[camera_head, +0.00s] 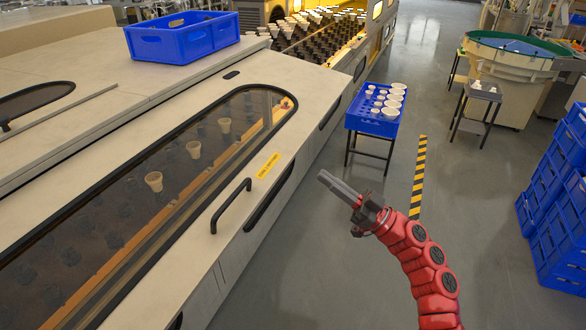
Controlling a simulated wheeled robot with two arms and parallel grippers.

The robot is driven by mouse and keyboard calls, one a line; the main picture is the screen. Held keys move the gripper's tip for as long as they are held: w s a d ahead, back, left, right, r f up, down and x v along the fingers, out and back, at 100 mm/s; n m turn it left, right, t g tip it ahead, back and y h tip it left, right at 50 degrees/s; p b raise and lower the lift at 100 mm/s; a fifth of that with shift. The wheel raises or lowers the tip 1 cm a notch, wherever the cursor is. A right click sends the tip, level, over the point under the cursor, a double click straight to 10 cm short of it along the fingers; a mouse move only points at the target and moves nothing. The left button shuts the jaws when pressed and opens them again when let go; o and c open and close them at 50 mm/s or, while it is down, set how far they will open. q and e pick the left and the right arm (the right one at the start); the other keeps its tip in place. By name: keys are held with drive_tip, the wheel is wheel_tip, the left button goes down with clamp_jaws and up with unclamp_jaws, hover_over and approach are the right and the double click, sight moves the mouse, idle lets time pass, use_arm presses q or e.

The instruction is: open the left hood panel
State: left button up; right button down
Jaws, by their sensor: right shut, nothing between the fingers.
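The hood panel nearest me (190,255) is a beige lid with a long dark tinted window (95,215), and it looks closed. A black bar handle (231,205) stands on its right edge, beside a yellow label (268,166). Through the window I see a few cream bulb-like pieces and rows of dark holders. My right gripper (325,179), on a red arm, is shut and empty. It is in the air over the floor, to the right of the handle and apart from it. My left gripper is not in view.
A blue crate (182,42) sits on the machine top at the back. A blue tray of white cups stands on a black-legged stand (370,123) beyond my right gripper. Blue crates (560,200) are stacked at the far right. Grey floor (500,270) lies open between.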

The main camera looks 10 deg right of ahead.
drive_tip(key=p+x, duration=0.1)
drive_tip(key=x, duration=0.9)
wheel_tip(320, 180, down, 4)
drive_tip(key=shift+f, duration=0.1)
wheel_tip(320, 180, down, 7)
drive_tip(key=a+t+y+b, duration=0.1)
drive_tip(key=b, duration=0.3)
drive_tip(key=shift+w+y+b, duration=0.3)
drive_tip(key=shift+w+b, duration=0.1)
drive_tip(key=shift+a, duration=0.15)
